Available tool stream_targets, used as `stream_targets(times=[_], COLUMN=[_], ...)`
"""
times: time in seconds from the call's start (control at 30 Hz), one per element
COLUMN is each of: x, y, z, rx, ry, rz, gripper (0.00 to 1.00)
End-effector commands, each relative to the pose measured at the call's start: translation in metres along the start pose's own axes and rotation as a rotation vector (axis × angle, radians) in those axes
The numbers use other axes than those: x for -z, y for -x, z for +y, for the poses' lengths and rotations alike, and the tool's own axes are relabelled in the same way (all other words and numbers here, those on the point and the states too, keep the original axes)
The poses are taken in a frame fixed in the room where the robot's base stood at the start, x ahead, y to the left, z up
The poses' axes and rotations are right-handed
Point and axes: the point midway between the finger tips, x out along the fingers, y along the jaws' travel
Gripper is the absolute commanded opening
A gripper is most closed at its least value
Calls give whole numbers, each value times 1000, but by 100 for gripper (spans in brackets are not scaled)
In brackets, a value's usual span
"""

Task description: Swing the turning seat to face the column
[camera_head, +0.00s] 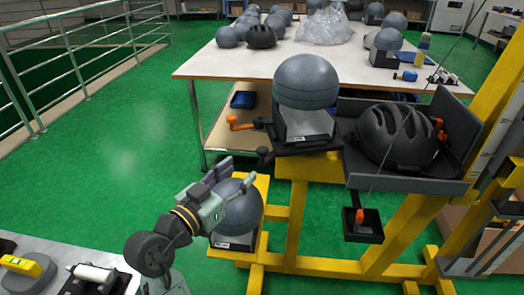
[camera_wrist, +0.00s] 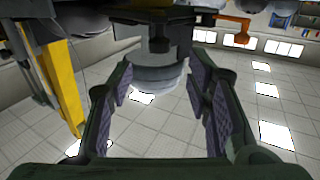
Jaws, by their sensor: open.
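The black seat (camera_head: 305,143) stands on the yellow frame and carries a white block and a grey dome headform (camera_head: 307,82). I take this as the turning seat. An orange-tipped handle (camera_head: 240,123) and a black knob stick out to its left. The yellow column (camera_head: 500,75) rises at the right. My gripper (camera_head: 240,172) is open and empty, left of and below the seat, apart from it. In the wrist view, the headform (camera_wrist: 160,75) shows between and beyond the open fingers (camera_wrist: 160,92), with the black seat above it and the orange handle (camera_wrist: 232,22) to the right.
A black helmet (camera_head: 398,137) sits in a dark carrier just right of the seat. Another headform (camera_head: 240,215) stands on a low yellow shelf beside my gripper. A long table (camera_head: 200,68) with headforms is behind. Green floor is open to the left, up to a railing.

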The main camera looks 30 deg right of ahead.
Motion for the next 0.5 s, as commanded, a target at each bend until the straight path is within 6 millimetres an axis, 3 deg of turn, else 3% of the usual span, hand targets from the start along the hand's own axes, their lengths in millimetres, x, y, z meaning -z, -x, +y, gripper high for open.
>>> stream_targets(times=[0.5], x=[3], y=[-85], z=[1], rx=[-4], ry=[-1], rz=[-1], gripper=[45])
